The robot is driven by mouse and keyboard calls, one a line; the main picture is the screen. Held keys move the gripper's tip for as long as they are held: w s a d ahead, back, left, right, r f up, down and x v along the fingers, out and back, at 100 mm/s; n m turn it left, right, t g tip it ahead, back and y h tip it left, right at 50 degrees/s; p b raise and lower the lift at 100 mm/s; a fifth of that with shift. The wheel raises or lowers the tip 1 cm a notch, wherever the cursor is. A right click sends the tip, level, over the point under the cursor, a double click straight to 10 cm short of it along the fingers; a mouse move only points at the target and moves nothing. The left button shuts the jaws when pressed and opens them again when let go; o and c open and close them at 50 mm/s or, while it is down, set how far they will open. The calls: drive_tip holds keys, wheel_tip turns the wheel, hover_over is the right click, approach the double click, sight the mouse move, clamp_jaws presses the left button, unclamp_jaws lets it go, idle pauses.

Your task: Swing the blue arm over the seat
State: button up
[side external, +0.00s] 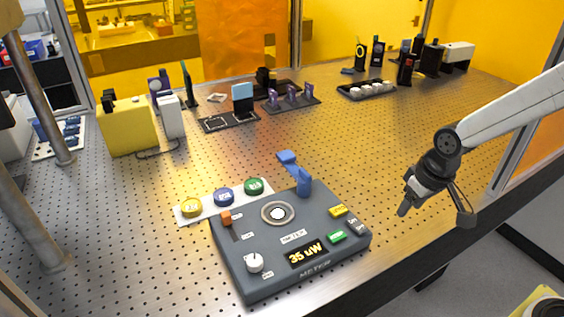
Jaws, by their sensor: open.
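The blue arm (294,170) stands on a blue post at the back edge of the grey meter box (276,278). It points back and left, away from the box, with its flat end beyond the box's back edge. My gripper (436,207) is open and empty at the right, above the table's front right edge. It is well apart from the blue arm and the box.
Yellow, blue and green round pieces sit on a white strip (182,217) at the box's left. The box carries an orange slider (226,218), a white knob (254,262), a display reading 35 uW (306,254) and yellow and green buttons. Optics stand at the back. The perforated table between is clear.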

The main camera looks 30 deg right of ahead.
drive_tip(key=w+a+r+g, duration=0.1)
drive_tip(key=w+a+r, duration=0.15)
drive_tip(key=w, duration=0.35)
drive_tip(key=w+a+r, duration=0.2)
drive_tip(key=w+a, duration=0.1)
drive_tip(key=w, duration=0.2)
wheel_tip(320, 180, up, 3)
drive_tip(key=g, duration=0.1)
hover_over(305, 171)
drive_tip(key=shift+s+d+r, duration=0.2)
drive_tip(key=shift+s+d, duration=0.15)
drive_tip(key=shift+d, duration=0.1)
drive_tip(key=shift+w+a+r, duration=0.3)
drive_tip(key=shift+w+a, duration=0.05)
drive_tip(key=shift+a, duration=0.15)
drive_tip(key=shift+f, duration=0.15)
drive_tip(key=shift+f, duration=3.8)
clamp_jaws()
